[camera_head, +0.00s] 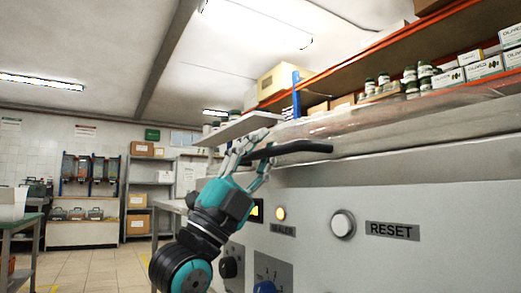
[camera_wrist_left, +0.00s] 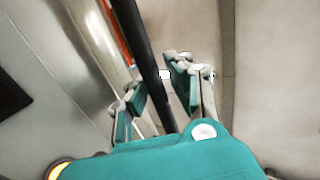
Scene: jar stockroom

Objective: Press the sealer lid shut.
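The sealer is the large grey machine front (camera_head: 410,195) on the right of the head view, labelled SEALER and RESET. A clear lid-like panel (camera_head: 400,105) runs along its top; I cannot tell how far it stands open. A black handle bar (camera_head: 305,147) sticks out from the machine's upper front; it also crosses the left wrist view (camera_wrist_left: 147,62). My left gripper (camera_head: 250,158) is at the handle's left part. In the wrist view its fingers (camera_wrist_left: 158,95) are apart, with the bar between them; firm contact is not clear. My right gripper is out of view.
An orange-edged shelf (camera_head: 350,75) with jars and boxes hangs above. The floor (camera_head: 90,262) at left is open.

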